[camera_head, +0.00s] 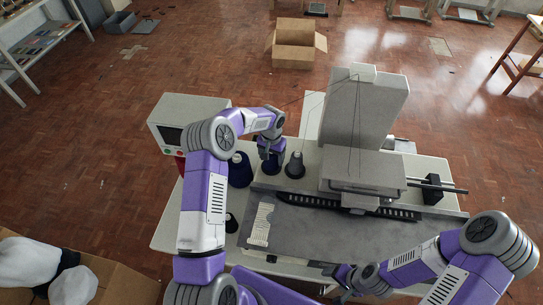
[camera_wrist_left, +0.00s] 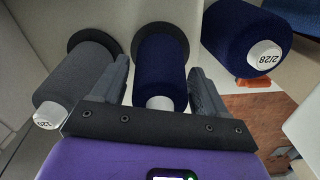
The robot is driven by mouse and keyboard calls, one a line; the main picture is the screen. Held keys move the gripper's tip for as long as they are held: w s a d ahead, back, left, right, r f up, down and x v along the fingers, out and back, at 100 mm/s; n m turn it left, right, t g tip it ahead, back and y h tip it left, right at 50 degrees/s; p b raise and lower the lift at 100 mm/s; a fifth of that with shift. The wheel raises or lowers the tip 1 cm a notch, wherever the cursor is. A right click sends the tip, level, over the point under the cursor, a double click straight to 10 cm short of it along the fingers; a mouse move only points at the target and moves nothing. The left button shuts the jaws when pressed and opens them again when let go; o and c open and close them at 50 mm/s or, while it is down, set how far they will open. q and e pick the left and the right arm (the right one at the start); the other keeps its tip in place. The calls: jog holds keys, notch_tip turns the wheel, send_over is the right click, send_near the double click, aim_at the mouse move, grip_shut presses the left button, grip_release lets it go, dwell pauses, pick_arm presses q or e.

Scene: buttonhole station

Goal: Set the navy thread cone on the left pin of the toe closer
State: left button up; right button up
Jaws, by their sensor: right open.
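A navy thread cone (camera_head: 271,165) stands upright at the left holder of the toe closer (camera_head: 365,170). In the left wrist view this navy cone (camera_wrist_left: 160,65) has a black disc at its base, and its pin is hidden. My left gripper (camera_head: 268,152) is above it, with one finger on each side in the left wrist view (camera_wrist_left: 161,85). Narrow gaps show between fingers and cone, so the gripper looks open around it. A dark grey cone (camera_head: 295,166) stands to its right on another disc. My right gripper (camera_head: 340,282) is open and empty near the front edge.
Another navy cone (camera_head: 240,170), labelled 2/28 in the left wrist view (camera_wrist_left: 243,38), stands left of the holder. A control box (camera_head: 188,112) is behind it. A small dark object (camera_head: 231,223) lies towards the front left. The grey work plate (camera_head: 330,232) is largely clear.

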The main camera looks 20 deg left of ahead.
pick_arm(q)
jog(key=shift+o, duration=1.1)
notch_tip(320, 180, up, 8)
jog(key=shift+f+b, duration=0.2)
jog(key=shift+b, duration=0.1)
